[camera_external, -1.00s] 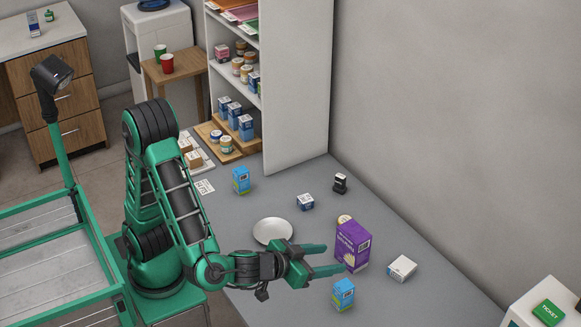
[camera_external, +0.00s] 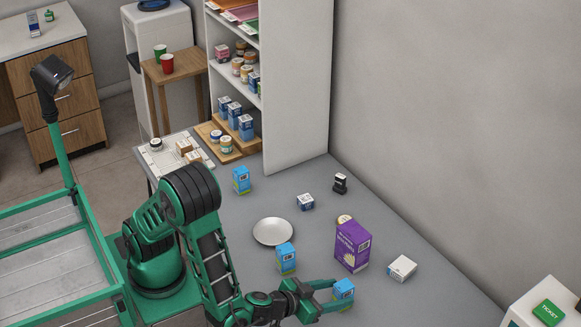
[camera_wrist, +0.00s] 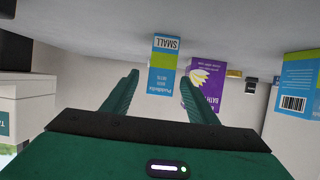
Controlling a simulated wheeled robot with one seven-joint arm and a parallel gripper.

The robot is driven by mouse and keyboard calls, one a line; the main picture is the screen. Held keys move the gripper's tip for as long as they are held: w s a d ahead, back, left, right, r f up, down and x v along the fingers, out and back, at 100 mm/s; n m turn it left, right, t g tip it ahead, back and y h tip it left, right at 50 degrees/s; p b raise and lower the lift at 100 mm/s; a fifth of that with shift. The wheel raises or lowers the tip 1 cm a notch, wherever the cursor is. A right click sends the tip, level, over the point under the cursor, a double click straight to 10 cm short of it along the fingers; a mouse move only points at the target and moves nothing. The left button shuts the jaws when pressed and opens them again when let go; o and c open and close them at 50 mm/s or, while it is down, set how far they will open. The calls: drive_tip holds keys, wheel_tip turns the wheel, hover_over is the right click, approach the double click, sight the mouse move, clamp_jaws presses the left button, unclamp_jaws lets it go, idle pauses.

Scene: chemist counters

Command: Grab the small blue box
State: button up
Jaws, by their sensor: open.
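A small blue box (camera_external: 343,293) with a green part stands near the front edge of the grey counter. In the wrist view a blue box marked "SMALL" (camera_wrist: 162,72) appears upside down, ahead of and between my fingers. My gripper (camera_external: 329,295) is open, low over the counter, its fingertips at the box's left side. I cannot tell whether they touch it. My open fingers also show in the wrist view (camera_wrist: 160,88). Another similar blue box (camera_external: 286,258) stands behind my gripper. A third one (camera_external: 241,180) stands farther back.
A purple box (camera_external: 352,247) stands just behind the blue box, with a white box (camera_external: 402,268) to its right. Shelves (camera_external: 265,100) stand behind.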

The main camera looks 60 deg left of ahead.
sight(354, 288)
drive_tip(key=shift+r+x, duration=0.2)
drive_tip(key=shift+x, duration=3.45)
drive_tip(key=c, duration=1.2)
